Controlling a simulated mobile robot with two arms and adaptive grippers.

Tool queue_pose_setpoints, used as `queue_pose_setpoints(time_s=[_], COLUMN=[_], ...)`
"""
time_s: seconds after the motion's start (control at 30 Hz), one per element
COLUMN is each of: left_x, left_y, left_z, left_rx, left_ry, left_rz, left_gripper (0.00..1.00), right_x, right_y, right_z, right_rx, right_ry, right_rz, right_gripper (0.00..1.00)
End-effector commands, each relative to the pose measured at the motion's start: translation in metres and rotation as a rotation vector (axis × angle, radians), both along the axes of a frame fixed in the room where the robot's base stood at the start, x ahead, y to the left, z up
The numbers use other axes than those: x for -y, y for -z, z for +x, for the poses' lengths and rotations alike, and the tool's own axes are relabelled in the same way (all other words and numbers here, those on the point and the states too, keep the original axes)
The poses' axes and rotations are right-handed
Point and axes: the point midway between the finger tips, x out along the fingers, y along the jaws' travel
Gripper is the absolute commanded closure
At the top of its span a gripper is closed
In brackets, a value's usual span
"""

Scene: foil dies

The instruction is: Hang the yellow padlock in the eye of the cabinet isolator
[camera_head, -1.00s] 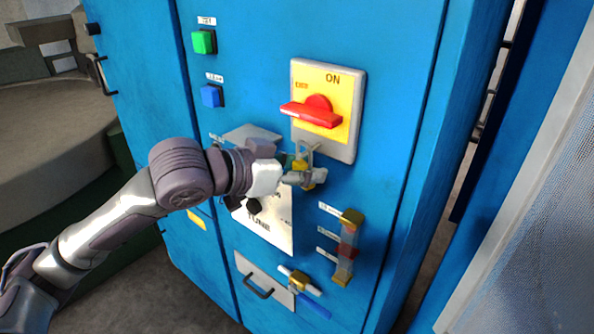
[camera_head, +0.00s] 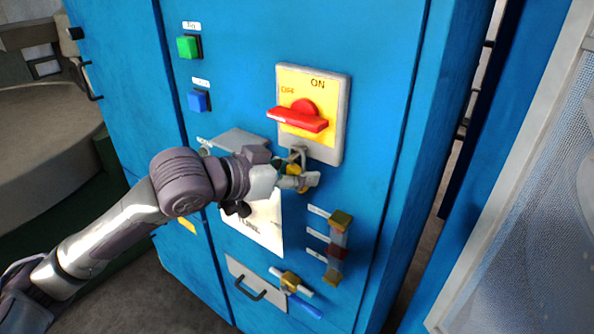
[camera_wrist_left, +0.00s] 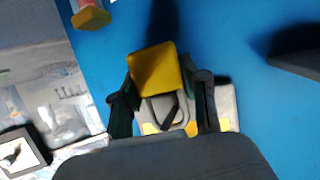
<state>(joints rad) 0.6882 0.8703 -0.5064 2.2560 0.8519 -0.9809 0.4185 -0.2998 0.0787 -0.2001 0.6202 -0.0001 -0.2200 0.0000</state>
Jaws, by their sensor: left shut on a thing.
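The cabinet isolator (camera_head: 335,120) is a grey plate with a yellow face and a red handle (camera_head: 300,118) lying roughly level. My left gripper (camera_head: 298,180) is shut on the yellow padlock (camera_head: 290,170), just below the isolator plate's lower edge. In the left wrist view the padlock's yellow body (camera_wrist_left: 157,70) sits between the fingers, with its grey shackle (camera_wrist_left: 165,110) pointing towards the isolator plate. A small grey part at the plate's lower edge (camera_head: 298,154) meets or overlaps the shackle. I cannot tell whether the shackle passes through the eye. My right gripper is not in view.
Green (camera_head: 188,47) and blue (camera_head: 198,100) buttons are at the cabinet's upper left. A white sheet (camera_head: 262,230) is behind my wrist. Below are a sight-glass-like column (camera_head: 337,248), a valve with a blue lever (camera_head: 305,306) and a drawer handle (camera_head: 250,290).

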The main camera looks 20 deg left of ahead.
Motion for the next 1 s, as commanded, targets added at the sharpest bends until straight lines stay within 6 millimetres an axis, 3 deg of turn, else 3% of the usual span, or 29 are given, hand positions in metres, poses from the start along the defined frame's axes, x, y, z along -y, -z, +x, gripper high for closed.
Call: queue_pose_setpoints(time_s=[0.07,0.1,0.27,0.67,1.0], left_x=[0.000,0.000,0.000,-0.003,-0.039], left_y=[-0.001,-0.001,-0.001,-0.001,-0.022], left_z=[0.000,0.000,0.000,-0.003,-0.052], left_rx=[0.001,0.001,0.001,0.000,-0.001], left_ry=[0.000,0.000,0.000,-0.002,-0.004], left_rz=[0.000,0.000,0.000,0.001,0.008], left_gripper=[0.94,0.54,0.28,0.27,0.27], right_x=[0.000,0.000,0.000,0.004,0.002], right_y=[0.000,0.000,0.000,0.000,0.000], right_z=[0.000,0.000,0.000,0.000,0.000], right_rx=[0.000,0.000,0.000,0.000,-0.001], right_ry=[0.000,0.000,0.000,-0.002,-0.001], right_rz=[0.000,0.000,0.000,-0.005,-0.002], right_gripper=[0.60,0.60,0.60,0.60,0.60])
